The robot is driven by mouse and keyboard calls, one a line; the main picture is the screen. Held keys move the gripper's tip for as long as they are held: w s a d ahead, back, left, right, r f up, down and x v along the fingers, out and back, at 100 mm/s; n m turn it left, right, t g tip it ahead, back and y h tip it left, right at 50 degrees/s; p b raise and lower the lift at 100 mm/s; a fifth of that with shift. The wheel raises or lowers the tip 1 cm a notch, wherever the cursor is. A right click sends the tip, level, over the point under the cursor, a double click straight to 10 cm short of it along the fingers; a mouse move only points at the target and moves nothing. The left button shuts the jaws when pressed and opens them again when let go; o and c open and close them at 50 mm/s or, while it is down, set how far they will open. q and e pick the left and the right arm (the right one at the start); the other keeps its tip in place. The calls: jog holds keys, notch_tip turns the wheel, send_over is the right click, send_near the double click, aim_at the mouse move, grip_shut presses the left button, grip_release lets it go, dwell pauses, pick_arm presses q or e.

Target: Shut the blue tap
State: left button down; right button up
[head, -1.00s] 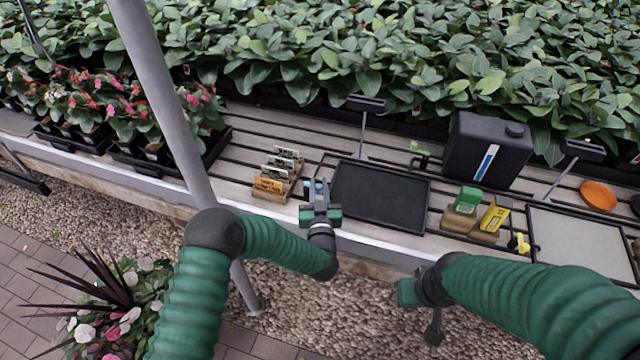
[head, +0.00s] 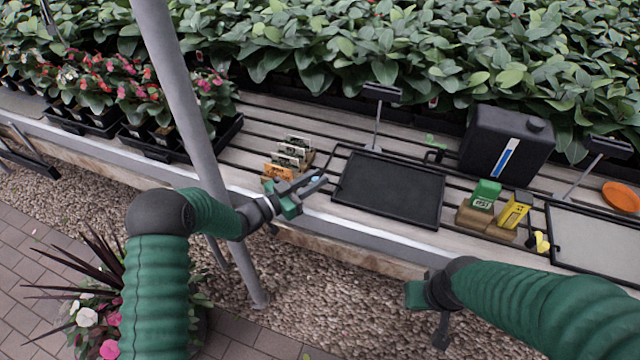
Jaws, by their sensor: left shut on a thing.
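The blue tap (head: 316,178) stands at the front left corner of the black tray (head: 372,205) on the slatted bench. Only a small light-blue part of it shows between the fingers of my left gripper (head: 318,181). That gripper reaches in from the left, over the bench's front edge, and is shut on the tap. Its fingers hide most of the tap, so the handle's angle cannot be told. My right gripper (head: 424,299) hangs over the gravel in front of the bench, away from the taps.
A green tap (head: 435,143) stands behind the tray, a yellow tap (head: 541,242) at the right. Seed packets (head: 283,160) stand close behind my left gripper. A black water tank (head: 500,145) stands at the back. A grey post (head: 188,110) rises behind my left arm.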

pick_arm(q)
jog(key=shift+w+a+m+g+h+b, duration=0.1)
jog(key=shift+a+m+g+h+b, duration=0.15)
jog(key=shift+m+g+h+b, duration=0.25)
jog(key=shift+w+a+m+g+h+b, duration=0.15)
jog(key=shift+a+m+g+h, duration=0.2)
jog(key=shift+m+g, duration=0.35)
jog(key=shift+s+g+h, duration=0.1)
jog(key=shift+g+h, duration=0.15)
jog(key=shift+g, duration=0.25)
jog(key=shift+r, duration=0.1)
jog(key=c, duration=1.3)
grip_release()
jog(key=shift+c, duration=0.2)
jog(key=v, duration=0.7)
jog(key=shift+a, duration=0.35)
